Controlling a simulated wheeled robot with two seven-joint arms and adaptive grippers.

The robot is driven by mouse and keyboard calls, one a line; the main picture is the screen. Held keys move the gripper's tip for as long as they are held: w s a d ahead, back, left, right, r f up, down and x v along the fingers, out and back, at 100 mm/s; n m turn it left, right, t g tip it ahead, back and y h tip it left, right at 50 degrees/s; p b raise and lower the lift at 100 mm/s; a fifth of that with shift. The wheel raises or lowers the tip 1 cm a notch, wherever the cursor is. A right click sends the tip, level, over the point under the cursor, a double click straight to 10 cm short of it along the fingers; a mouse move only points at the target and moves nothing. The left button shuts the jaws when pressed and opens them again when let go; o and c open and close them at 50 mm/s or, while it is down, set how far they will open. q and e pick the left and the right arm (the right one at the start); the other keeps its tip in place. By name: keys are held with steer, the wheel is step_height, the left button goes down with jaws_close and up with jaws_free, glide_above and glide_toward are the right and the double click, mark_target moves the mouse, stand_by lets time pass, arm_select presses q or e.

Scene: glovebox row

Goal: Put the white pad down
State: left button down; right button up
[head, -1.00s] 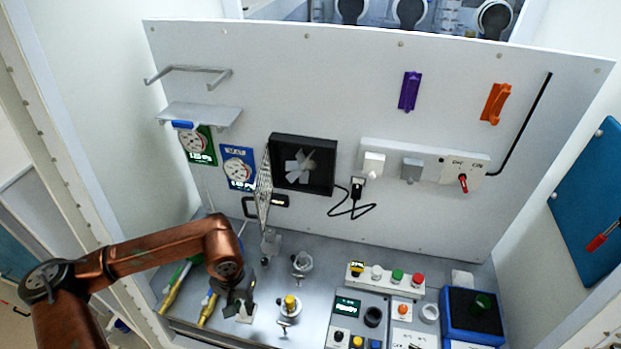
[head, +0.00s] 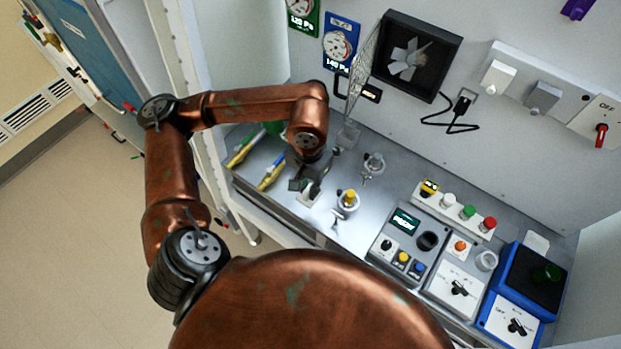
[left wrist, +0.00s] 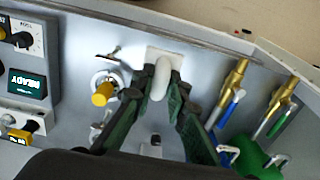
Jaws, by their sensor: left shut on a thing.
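The white pad (head: 309,195) is at the tip of my left gripper (head: 312,186), over the front left part of the grey bench in the head view. In the left wrist view the white pad (left wrist: 163,54) shows as a flat pale square with a rounded white grip. The two dark fingers of my left gripper (left wrist: 160,82) are shut on that grip. The pad is close to the bench surface, but I cannot tell whether it touches. My right gripper is not in view.
A yellow-topped valve (head: 348,198) stands just right of the pad, with another metal fitting (head: 372,164) behind it. Two brass-ended taps (head: 270,176) lie to the left. Control boxes with knobs (head: 405,245) fill the right. The bench's front edge is near the pad.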

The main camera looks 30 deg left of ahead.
arm_select(q)
steer(key=w+a+f, duration=0.1)
steer(key=w+f, duration=0.1)
steer(key=w+a+f, duration=0.3)
steer(key=w+f, duration=0.2)
steer(key=shift+w+a+p, duration=0.1)
steer(key=shift+a+p, duration=0.1)
steer(key=shift+p, duration=0.15)
steer(key=shift+w+f, duration=0.15)
steer(key=shift+f, duration=0.05)
steer(key=f, duration=0.3)
steer(key=shift+w+a+f+p, duration=0.2)
steer(key=shift+f+p, duration=0.1)
steer(key=shift+p, duration=0.1)
steer(key=shift+f+b, duration=0.2)
steer(key=shift+b, duration=0.1)
steer(key=c, duration=1.9)
jaws_free()
steer(key=shift+r, duration=0.1)
